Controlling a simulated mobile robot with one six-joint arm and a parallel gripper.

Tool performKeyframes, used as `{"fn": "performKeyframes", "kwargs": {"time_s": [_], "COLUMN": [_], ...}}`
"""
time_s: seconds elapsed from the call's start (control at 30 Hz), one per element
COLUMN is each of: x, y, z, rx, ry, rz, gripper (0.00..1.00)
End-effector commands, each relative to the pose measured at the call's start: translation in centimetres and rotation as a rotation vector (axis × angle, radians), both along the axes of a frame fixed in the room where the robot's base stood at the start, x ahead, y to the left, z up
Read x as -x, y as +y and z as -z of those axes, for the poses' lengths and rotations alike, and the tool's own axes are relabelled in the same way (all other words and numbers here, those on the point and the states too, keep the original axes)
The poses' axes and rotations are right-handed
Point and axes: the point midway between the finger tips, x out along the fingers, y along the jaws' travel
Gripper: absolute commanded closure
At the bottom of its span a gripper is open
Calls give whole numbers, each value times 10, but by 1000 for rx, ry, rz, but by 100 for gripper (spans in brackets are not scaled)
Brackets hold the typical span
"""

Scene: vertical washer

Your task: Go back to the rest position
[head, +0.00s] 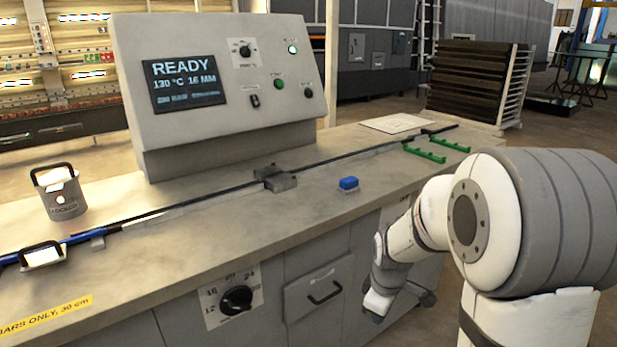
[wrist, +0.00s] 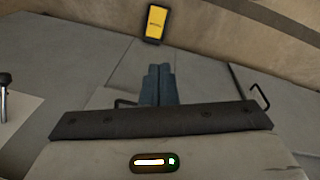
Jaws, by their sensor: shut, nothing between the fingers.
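My gripper (head: 374,318) hangs low in front of the bench's cabinet fronts, at the lower right of the head view, below the bench top. In the wrist view its two blue-grey fingers (wrist: 158,70) point away from the camera and lie together, shut with nothing between them. The fingertips are small in the head view. My arm comes in from the right and bends down towards the cabinet side.
The bench (head: 225,235) carries a control box (head: 225,85) reading READY, a long dark bar, a grey metal block (head: 276,180), a blue block (head: 348,183), green brackets (head: 425,153) and a container (head: 60,195). A dial (head: 236,299) and drawer handle (head: 324,292) protrude in front.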

Motion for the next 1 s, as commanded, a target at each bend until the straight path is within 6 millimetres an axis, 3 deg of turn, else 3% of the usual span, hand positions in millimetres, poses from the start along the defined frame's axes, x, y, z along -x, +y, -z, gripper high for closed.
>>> {"fn": "performKeyframes", "kwargs": {"time_s": [0.03,0.1,0.3,0.43,0.53,0.7,1.0], "x": [13,33,95,133,156,177,180], "y": [1,2,5,6,7,8,8], "z": [-42,-77,-165,-207,-226,-240,-239], "rx": [-10,-26,-81,-118,-141,-164,-168], "ry": [-17,-28,-59,-75,-82,-88,-88], "rz": [72,184,507,698,814,926,946], "gripper": [100,100,100,100,100,100,100]}}
